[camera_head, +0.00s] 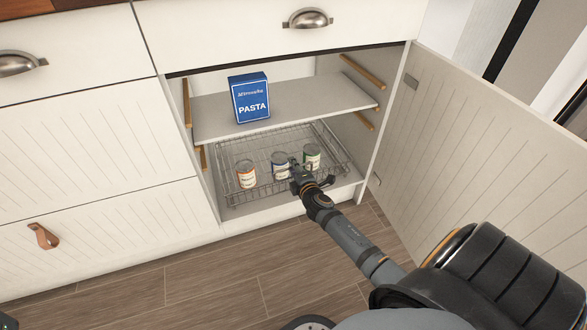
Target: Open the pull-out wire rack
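The wire rack (236,196) sits low inside the open cabinet, under a shelf, and carries several cans.
A blue pasta box (250,99) stands on the shelf (320,96). The cabinet door (480,150) hangs open at right. The wooden floor (220,285) in front is clear.

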